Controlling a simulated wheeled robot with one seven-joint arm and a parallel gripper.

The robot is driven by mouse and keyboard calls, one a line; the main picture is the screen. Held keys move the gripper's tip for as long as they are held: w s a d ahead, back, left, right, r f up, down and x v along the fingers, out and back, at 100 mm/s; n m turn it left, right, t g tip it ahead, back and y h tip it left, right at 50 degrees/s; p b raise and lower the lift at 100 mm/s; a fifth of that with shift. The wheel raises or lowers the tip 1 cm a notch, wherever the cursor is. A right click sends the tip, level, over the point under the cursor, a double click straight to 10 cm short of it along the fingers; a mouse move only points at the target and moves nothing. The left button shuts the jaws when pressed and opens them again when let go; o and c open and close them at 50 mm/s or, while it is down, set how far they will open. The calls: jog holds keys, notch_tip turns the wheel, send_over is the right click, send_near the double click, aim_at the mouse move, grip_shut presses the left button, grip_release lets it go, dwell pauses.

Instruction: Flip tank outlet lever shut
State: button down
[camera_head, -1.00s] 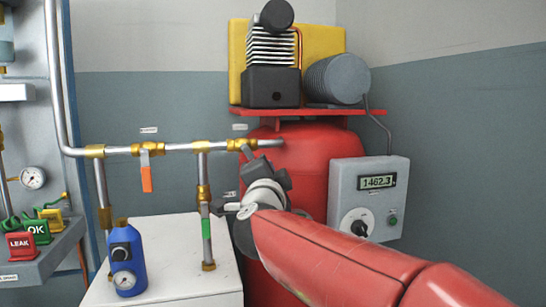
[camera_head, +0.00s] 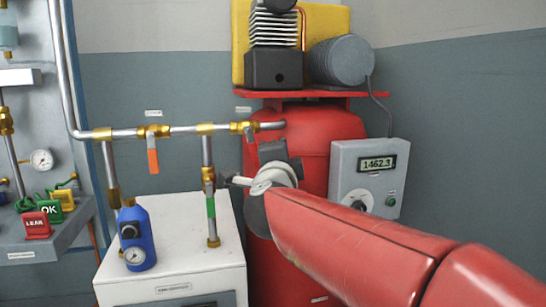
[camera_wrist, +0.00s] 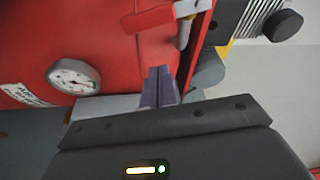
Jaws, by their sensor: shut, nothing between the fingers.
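The tank outlet valve (camera_head: 243,128) is a brass fitting on the horizontal pipe, just left of the red tank (camera_head: 318,130). Its lever cannot be made out clearly in the head view. My gripper (camera_head: 272,152) is just below and right of this valve, in front of the tank. In the wrist view my gripper's fingers (camera_wrist: 158,86) are together and empty, pointing at the tank's red side. An orange-red bar (camera_wrist: 148,17) lies beyond them near a grey pipe (camera_wrist: 186,8). I cannot tell whether it is the outlet lever.
An orange lever (camera_head: 152,155) hangs from another valve at left. A green lever (camera_head: 211,207) is on the drop pipe over a white cabinet (camera_head: 172,290). A blue bottle (camera_head: 137,240) stands there. A control box (camera_head: 368,170) is right of the tank.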

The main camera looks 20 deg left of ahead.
jog(key=v, duration=0.6)
jog(key=shift+s+f, duration=0.15)
jog(key=shift+s, duration=0.25)
jog(key=shift+d, duration=0.15)
